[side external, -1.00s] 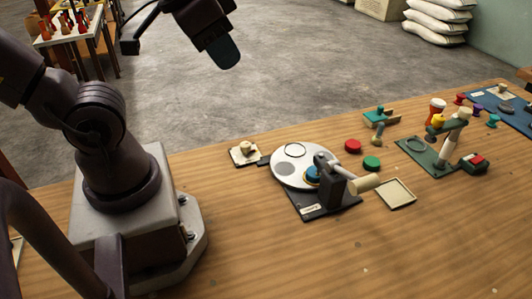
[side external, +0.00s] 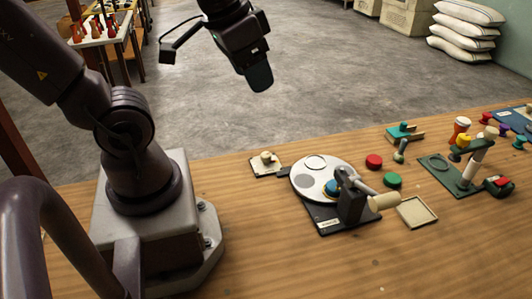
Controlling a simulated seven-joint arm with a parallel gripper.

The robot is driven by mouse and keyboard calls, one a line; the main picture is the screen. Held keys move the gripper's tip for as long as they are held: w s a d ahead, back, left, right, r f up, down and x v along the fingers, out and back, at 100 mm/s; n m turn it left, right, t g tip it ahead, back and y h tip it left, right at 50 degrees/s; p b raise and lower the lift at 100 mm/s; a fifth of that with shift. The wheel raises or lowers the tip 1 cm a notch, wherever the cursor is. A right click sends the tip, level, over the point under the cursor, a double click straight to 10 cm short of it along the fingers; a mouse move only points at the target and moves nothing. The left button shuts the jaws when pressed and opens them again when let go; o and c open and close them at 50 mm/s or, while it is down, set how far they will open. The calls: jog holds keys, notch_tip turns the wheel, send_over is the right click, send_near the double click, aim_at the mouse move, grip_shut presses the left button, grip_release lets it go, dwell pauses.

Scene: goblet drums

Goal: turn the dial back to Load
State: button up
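A small square plate with a cream knob (side external: 266,158), which looks like the dial, lies on the table left of a white round disc (side external: 308,178). Its markings are too small to read, so its setting cannot be told. My gripper (side external: 258,78) hangs high above and behind the table edge, pointing down, well apart from the knob. Its fingers overlap from this side, so their opening does not show. Nothing is seen held in it.
The disc has a blue part (side external: 332,187) and a dark post with a cream-ended lever (side external: 384,201). Red (side external: 374,161) and green (side external: 393,180) discs, a shallow tray (side external: 417,212) and a green stand (side external: 440,172) lie rightward. The front table is clear.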

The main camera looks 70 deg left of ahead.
jog(key=w+a+f+n+g, duration=0.2)
jog(key=a+f+n+g, duration=0.15)
jog(key=a+f, duration=0.4)
jog(key=n, duration=0.4)
send_near(266, 154)
jog(key=shift+g+h, duration=0.4)
jog(key=shift+g, duration=0.05)
jog(key=f, duration=0.9)
jog(key=shift+w+a+f, duration=0.15)
jog(key=shift+w+a, duration=0.2)
jog(key=c, duration=0.9)
